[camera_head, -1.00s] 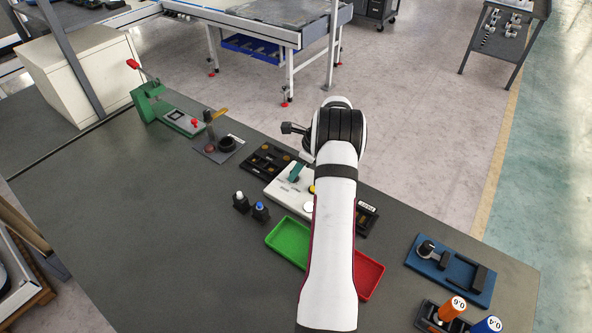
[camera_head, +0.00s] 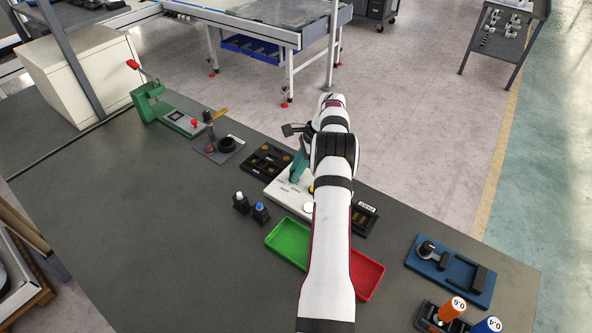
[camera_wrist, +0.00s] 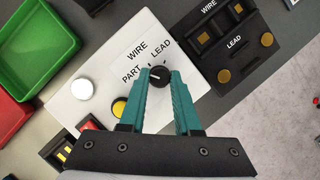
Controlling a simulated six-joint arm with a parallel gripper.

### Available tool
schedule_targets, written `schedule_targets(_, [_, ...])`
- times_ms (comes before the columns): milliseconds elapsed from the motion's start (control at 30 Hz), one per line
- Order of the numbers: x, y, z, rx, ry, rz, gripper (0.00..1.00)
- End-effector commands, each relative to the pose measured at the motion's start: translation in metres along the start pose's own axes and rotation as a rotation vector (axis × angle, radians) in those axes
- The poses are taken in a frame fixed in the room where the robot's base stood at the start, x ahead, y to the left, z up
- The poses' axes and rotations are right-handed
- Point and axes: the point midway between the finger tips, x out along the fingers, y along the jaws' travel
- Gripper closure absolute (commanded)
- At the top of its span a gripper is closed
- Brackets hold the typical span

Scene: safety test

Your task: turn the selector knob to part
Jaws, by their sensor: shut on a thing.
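The selector knob (camera_wrist: 160,77) is a small round black knob on a white panel (camera_wrist: 103,68) in the wrist view. Printed labels PART, WIRE and LEAD fan around it: PART to its left, WIRE up and left, LEAD above it. A short pale mark shows on the knob's top, but I cannot tell which label it points to. My gripper (camera_wrist: 161,71) has teal fingers, one on each side of the knob, shut on it. In the head view my gripper (camera_head: 299,168) is down at the panel (camera_head: 284,191), and the knob is hidden there.
The panel also has a white button (camera_wrist: 81,89), a yellow button (camera_wrist: 119,108) and a red part (camera_wrist: 87,124). A black tray (camera_wrist: 226,45) labelled WIRE and LEAD adjoins it. Green (camera_head: 289,241) and red (camera_head: 368,276) bins and two small bottles (camera_head: 250,207) stand nearby.

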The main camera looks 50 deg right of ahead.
Motion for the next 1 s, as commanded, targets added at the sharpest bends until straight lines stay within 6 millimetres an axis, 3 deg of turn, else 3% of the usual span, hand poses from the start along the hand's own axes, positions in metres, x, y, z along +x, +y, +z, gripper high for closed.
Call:
schedule_targets(433, [0.0005,-0.0014,-0.0005,-0.217,0.001,0.09,1.0])
schedule_targets(1000, [0.0005,-0.0008,0.0,-0.257,0.0,0.109,1.0])
